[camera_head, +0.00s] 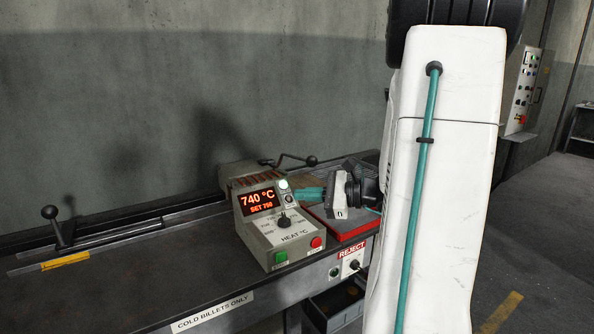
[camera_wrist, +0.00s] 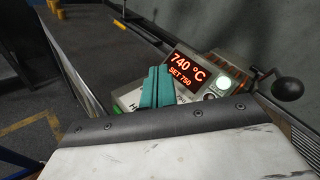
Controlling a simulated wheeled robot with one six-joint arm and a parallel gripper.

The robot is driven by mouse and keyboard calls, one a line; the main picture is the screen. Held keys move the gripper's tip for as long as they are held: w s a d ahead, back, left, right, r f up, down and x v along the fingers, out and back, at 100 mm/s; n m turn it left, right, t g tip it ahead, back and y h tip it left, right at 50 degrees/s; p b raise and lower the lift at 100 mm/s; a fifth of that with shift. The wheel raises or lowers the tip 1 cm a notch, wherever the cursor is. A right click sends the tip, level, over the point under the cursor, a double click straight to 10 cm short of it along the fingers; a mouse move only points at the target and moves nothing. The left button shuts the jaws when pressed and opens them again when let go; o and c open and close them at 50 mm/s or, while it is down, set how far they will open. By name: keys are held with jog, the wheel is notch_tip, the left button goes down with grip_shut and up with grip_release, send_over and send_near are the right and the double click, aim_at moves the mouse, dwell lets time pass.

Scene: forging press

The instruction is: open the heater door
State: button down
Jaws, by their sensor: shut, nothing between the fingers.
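The heater control box (camera_head: 278,228) stands on the bench with a lit display reading 740 °C, SET 750. Behind it is a low grey housing with brown ribs (camera_head: 258,180), seemingly the heater. A lever with a black ball knob (camera_head: 311,160) rises beside the housing; the knob also shows at right in the wrist view (camera_wrist: 288,89). I cannot make out which panel is the door. My gripper (camera_head: 298,194) is shut and empty, its teal fingers just right of the display, apart from the knob. In the wrist view the fingers (camera_wrist: 157,73) overlap the control box.
A red-edged tray (camera_head: 345,226) lies under my gripper, right of the control box. A REJECT panel (camera_head: 352,256) is on the bench front. Another lever (camera_head: 52,220) stands far left. My arm blocks the right side.

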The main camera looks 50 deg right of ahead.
jog(key=s+d+f+m+t+h, duration=0.2)
jog(key=s+d+m+h, duration=0.15)
jog(key=d, duration=0.45)
jog(key=s+d+f+m+t+h, duration=0.1)
jog(key=s+d+m+t+h, duration=0.1)
jog(key=d+m+h, duration=0.45)
jog(key=w+d+r+n+y, duration=0.1)
jog(key=w+r, duration=0.2)
jog(key=w, duration=0.9)
jog(key=shift+w+y, duration=0.15)
jog(key=shift+y, duration=0.15)
